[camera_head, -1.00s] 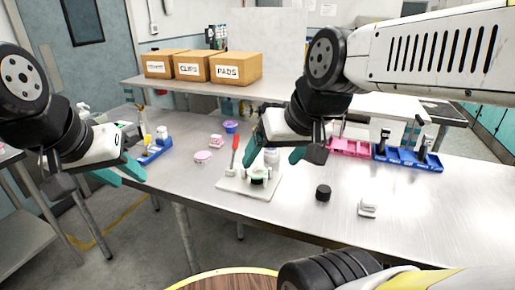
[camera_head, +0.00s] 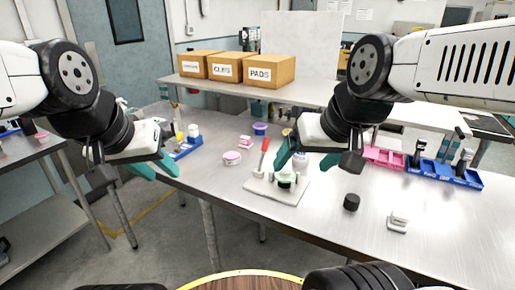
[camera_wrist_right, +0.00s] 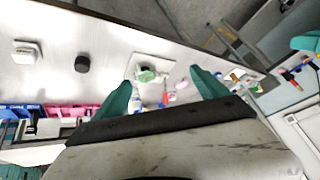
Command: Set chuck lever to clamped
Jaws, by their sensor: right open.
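The chuck lever (camera_head: 264,158) has a red grip and stands nearly upright, tilted slightly right, at the left back of a pale base plate (camera_head: 262,190). On the plate is a chuck holding a light-green round part (camera_head: 286,178). My right gripper (camera_head: 305,163) is open and empty above the plate's back right, apart from the lever. In the right wrist view the lever (camera_wrist_right: 165,99) shows between the spread teal fingers (camera_wrist_right: 163,90), beyond them, with the green part (camera_wrist_right: 147,76). My left gripper (camera_head: 154,168) looks open and empty, over the table's left end.
A black cylinder (camera_head: 351,202) and a small white block (camera_head: 398,222) lie right of the plate. Pink (camera_head: 385,157) and blue (camera_head: 445,172) racks are at the right. Labelled boxes (camera_head: 268,71) stand on the back shelf.

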